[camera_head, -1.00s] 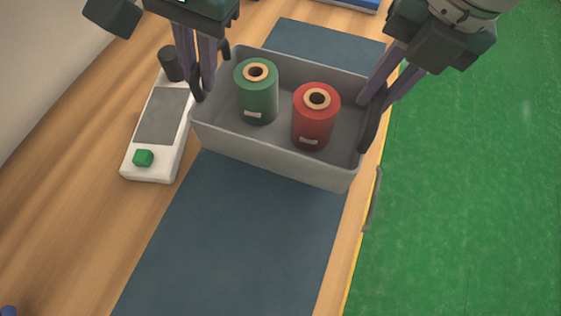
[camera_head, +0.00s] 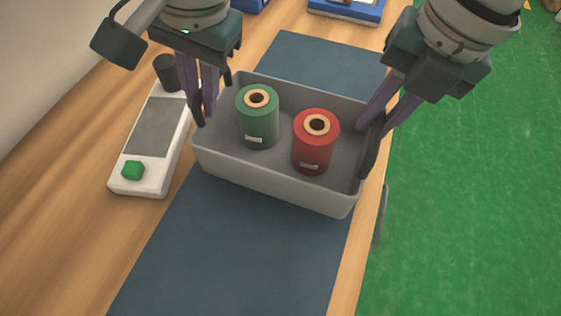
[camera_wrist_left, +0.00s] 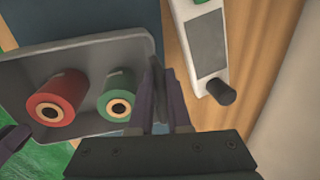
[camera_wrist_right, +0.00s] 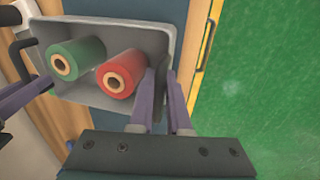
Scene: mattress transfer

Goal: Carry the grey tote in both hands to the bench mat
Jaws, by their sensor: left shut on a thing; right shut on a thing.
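The grey tote (camera_head: 270,187) is in the middle of the head view, over the dark blue bench mat (camera_head: 235,250). Whether it touches the mat or hangs just above is hard to tell. A green spool (camera_head: 257,120) and a red spool (camera_head: 314,145) stand upright inside it. My left gripper (camera_head: 203,112) is shut on the tote's left end wall. My right gripper (camera_head: 372,140) is shut on the right end wall. Both wrist views show the fingers straddling the wall, in the left (camera_wrist_left: 160,105) and the right (camera_wrist_right: 160,100).
A white device (camera_head: 150,145) with a grey panel, a green button (camera_head: 133,170) and a dark knob lies close left of the tote. A blue box (camera_head: 346,10) is at the back. The wooden bench ends at right, beside green floor (camera_head: 470,200). The mat's front is clear.

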